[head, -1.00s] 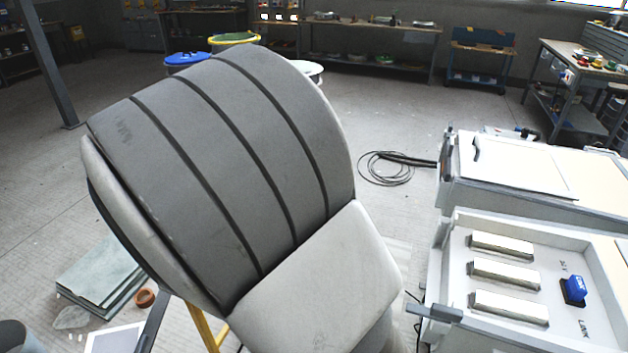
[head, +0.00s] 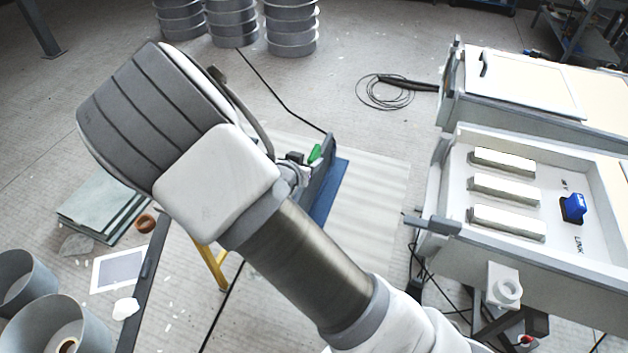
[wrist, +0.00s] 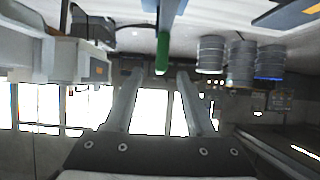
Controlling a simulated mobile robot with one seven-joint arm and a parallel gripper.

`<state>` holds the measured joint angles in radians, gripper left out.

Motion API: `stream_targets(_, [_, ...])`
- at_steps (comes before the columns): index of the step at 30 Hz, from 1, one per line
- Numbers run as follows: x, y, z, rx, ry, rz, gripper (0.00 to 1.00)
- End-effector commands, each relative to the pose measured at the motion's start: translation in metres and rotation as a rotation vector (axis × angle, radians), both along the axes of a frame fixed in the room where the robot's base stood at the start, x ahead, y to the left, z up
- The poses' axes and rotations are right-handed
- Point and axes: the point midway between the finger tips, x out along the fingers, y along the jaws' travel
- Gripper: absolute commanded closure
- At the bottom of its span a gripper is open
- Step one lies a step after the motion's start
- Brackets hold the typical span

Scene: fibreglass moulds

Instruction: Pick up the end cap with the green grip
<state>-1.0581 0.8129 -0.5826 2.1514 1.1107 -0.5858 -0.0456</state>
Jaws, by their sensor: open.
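The green grip (head: 315,154) shows in the head view just past the end of my arm, beside a dark upright edge and a blue panel (head: 328,190). In the wrist view the green grip (wrist: 162,53) lies near the middle, at the end of a grey-blue bar (wrist: 171,14). The end cap's own body is not clear in either view. My gripper (wrist: 158,74) is open and empty, its two fingers pointing toward the grip. The grip appears between the fingertips or just past them; I cannot tell the depth. In the head view my arm hides most of the gripper.
A white bench tray (head: 455,180) with several metal bars and a blue-handled piece (head: 573,208) stands at right. Stacked grey drums (head: 291,28) are at the back. A cable coil (head: 385,92) lies on the floor. Open grey cylinders (head: 50,325) stand at front left.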

Motion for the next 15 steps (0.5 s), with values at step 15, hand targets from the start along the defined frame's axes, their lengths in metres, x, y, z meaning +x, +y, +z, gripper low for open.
stream_targets(15, [0.047,-0.018,-0.023,0.001,0.0,0.0,0.45])
